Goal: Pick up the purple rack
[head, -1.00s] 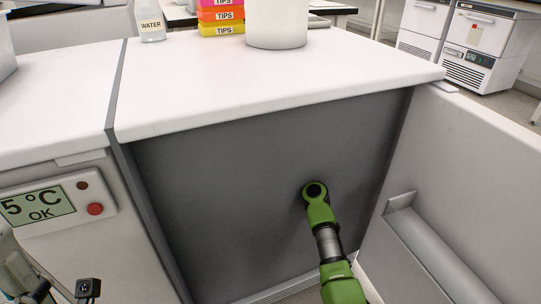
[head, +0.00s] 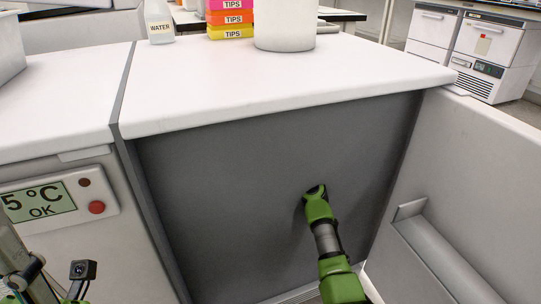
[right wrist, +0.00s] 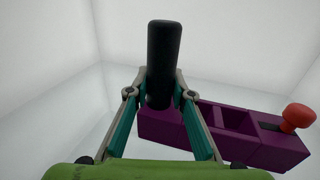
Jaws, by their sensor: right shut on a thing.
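The purple rack (right wrist: 219,124) is in the right wrist view, with open slots in its top and a red-topped item (right wrist: 298,117) at its right end. A black upright handle (right wrist: 162,62) rises near its left end. My right gripper (right wrist: 161,93) is shut with its fingers on either side of this handle. The rack is not visible in the head view. There, my green right arm shows in front of the dark grey bench front, but its fingers do not. Parts of my left arm show at the lower left edge; its fingers are out of sight.
Plain white walls surround the rack in the wrist view. In the head view, a white worktop (head: 270,85) carries a water bottle (head: 159,22), tip boxes (head: 231,20) and a white container (head: 284,24). A light panel (head: 460,190) stands open at right; a 5 °C display (head: 38,201) is at left.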

